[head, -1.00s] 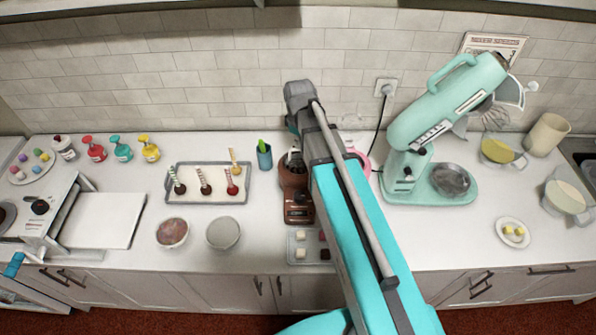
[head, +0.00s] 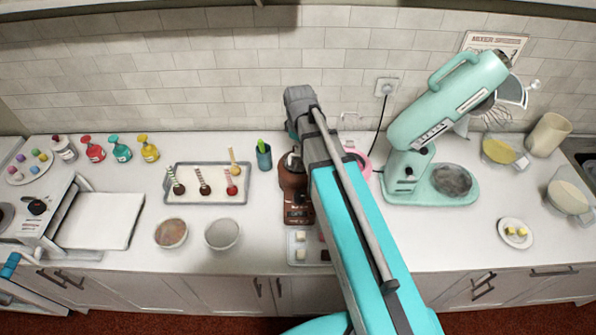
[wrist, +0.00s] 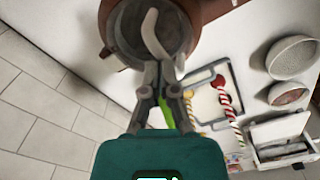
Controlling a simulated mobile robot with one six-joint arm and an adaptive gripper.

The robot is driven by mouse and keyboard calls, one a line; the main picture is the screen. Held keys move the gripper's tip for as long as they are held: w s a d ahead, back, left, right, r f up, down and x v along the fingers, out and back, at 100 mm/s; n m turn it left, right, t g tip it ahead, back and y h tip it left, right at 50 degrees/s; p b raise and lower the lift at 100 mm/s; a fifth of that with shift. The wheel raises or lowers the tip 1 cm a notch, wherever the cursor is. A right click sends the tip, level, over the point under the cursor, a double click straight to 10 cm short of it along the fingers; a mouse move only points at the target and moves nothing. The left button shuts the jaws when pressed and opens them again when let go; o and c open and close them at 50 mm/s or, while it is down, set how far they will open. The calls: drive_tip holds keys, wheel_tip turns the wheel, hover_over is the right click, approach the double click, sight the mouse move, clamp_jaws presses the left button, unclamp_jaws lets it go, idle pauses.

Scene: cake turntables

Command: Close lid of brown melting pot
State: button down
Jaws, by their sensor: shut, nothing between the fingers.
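The brown melting pot (head: 297,208) stands on the counter in the middle of the head view, partly covered by my arm. In the wrist view the brown pot (wrist: 207,12) fills the top, with a dark round part at its middle. A pale curved piece lies across that part, right at my fingertips; I cannot tell whether it is the lid's handle. The lid's angle is not clear. My gripper (wrist: 163,72) is shut with nothing between its fingers, over the pot's edge; I cannot tell whether it touches. The head view hides its fingertips.
A tray (head: 207,166) of decorated sticks, a green-filled cup (head: 264,156) and two bowls (head: 222,233) stand left of the pot. A small tray (head: 298,262) of cubes sits in front. A turquoise mixer (head: 432,185) stands right. Tiled wall lies behind.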

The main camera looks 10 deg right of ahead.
drive_tip(key=shift+s+f+b, duration=0.45)
drive_tip(key=shift+f+b, duration=0.3)
drive_tip(key=shift+b, duration=0.05)
drive_tip(key=shift+r, duration=0.15)
wheel_tip(320, 180, up, 6)
drive_tip(key=p, duration=0.6)
idle(0.6)
